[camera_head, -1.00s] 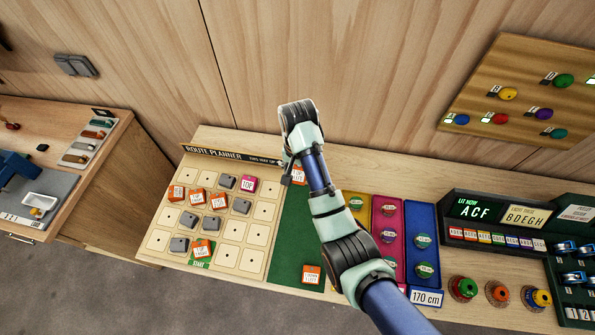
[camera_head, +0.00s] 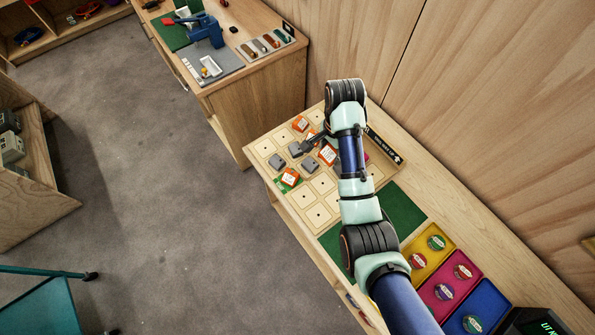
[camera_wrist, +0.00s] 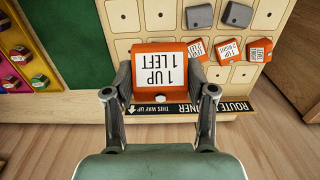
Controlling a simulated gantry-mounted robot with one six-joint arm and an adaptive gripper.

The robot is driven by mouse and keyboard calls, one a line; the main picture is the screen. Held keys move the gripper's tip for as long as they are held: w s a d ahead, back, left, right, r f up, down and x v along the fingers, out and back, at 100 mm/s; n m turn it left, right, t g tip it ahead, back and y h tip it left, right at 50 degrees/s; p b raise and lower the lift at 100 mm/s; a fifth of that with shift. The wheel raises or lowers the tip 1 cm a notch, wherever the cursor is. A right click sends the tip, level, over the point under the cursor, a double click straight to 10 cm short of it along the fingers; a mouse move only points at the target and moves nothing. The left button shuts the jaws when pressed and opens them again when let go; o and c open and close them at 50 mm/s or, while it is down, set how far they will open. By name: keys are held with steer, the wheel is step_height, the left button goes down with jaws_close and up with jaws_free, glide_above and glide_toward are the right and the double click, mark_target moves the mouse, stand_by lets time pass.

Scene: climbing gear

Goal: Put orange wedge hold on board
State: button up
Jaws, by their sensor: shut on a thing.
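My gripper (camera_wrist: 160,94) is shut on an orange block (camera_wrist: 162,68) labelled "1 UP 1 LEFT", with a finger on each side. The label reads upside down in the wrist view. The block appears over the header edge of the route planner board (camera_wrist: 124,15); its height above the board is unclear. The board (camera_head: 318,215) also shows in the head view, with several orange and grey blocks on its squares. My arm covers part of the board there. Three other orange blocks (camera_wrist: 229,51) sit in a row right of the held one in the wrist view.
A green panel (camera_head: 400,212) adjoins the board, then yellow, magenta and blue trays (camera_head: 437,292) with round pieces. A workbench (camera_head: 255,80) stands at the upper left. The wooden wall (camera_head: 470,90) rises behind. Several board squares are bare.

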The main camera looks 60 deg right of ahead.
steer(key=shift+w+a, duration=0.1)
steer(key=shift+w, duration=0.1)
steer(key=shift+f, duration=0.2)
steer(key=b, duration=0.7)
glide_toward(323, 183)
steer(key=shift+f, duration=0.75)
steer(key=shift+f+b, duration=0.5)
steer(key=shift+f, duration=1.95)
steer(key=shift+f, duration=0.2)
steer(key=o, duration=1.2)
steer(key=shift+c, duration=0.2)
